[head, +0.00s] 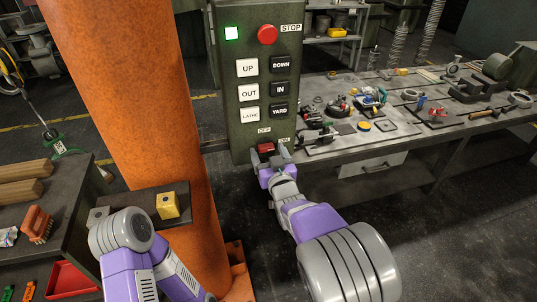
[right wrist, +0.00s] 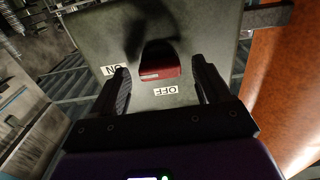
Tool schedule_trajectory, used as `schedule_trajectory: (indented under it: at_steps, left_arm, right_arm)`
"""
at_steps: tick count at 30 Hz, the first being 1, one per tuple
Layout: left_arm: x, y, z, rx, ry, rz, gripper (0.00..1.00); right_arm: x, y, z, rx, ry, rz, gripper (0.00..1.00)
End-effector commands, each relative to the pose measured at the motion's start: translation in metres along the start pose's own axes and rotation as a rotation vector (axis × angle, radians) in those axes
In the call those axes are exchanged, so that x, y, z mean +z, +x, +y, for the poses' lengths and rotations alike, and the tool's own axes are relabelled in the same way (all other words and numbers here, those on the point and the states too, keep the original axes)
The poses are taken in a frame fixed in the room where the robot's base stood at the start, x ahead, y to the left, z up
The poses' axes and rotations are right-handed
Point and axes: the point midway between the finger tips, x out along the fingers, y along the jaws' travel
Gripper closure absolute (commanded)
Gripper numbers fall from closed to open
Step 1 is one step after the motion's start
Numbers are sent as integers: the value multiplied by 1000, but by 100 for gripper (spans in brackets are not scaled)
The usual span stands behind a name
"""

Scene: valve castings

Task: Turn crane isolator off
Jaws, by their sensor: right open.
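The crane isolator is a red handle (head: 265,147) at the bottom of the green control box, with an OFF label (head: 264,129) above it and an ON label (head: 285,140) to its right. My right gripper (head: 269,155) is open in front of the handle. In the right wrist view, which is turned over, the red handle (right wrist: 160,72) shows between and beyond the two spread fingers, not gripped. Part of it lies in dark shadow, and I cannot tell which label it points to. My left arm shows at the lower left, but its gripper is not visible.
The control box (head: 236,100) carries a lit green lamp, a red STOP button (head: 268,34) and several labelled push buttons above the isolator. An orange column (head: 130,90) stands close to its left. A workbench (head: 350,157) with castings and tools stands to the right.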

Motion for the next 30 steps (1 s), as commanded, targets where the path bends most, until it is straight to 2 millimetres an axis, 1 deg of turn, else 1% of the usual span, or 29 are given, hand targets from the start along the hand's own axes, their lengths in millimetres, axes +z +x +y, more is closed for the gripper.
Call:
schedule_trajectory:
  at_steps: [8, 18, 19, 26, 30]
  left_arm:
    - [0, 0, 0, 0, 0, 0, 100]
    - [0, 0, 0, 0, 0, 0, 100]
    - [0, 0, 0, 0, 0, 0, 100]
    - [0, 1, 0, 0, 0, 0, 100]
    - [0, 2, -1, 0, 0, 0, 100]
  right_arm:
    - [0, 2, 0, 0, 1, -1, 23]
    - [0, 1, 0, 0, 1, -1, 76]
    - [0, 1, 0, 0, 1, -1, 79]
    - [0, 1, 0, 0, -18, -1, 79]
    - [0, 1, 0, 1, -67, 0, 79]
